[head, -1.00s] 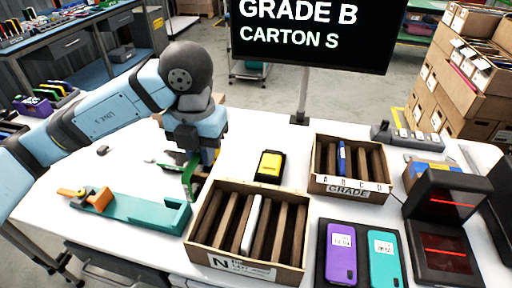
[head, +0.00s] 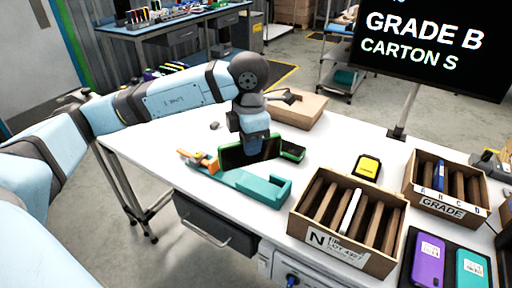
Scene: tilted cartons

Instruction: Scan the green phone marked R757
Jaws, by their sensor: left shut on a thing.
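My left gripper (head: 252,143) is shut on a green phone (head: 236,155), just behind the teal fixture with an orange clamp. The phone's dark face and green edge show; no R757 marking can be read. The teal fixture (head: 262,187) lies on the white table; I cannot tell whether the phone touches it. A dark piece with a green edge (head: 292,151) shows just right of the gripper; I cannot tell whether it is separate. The scanner is outside the current view. My right gripper is not in view.
The N carton (head: 343,251) holds dividers and a white phone. The GRADE carton (head: 444,207) holds a blue item. A yellow-and-black device (head: 367,166) lies behind them. Purple (head: 428,262) and teal (head: 473,272) phones lie at right. A brown box (head: 300,111) stands behind my gripper.

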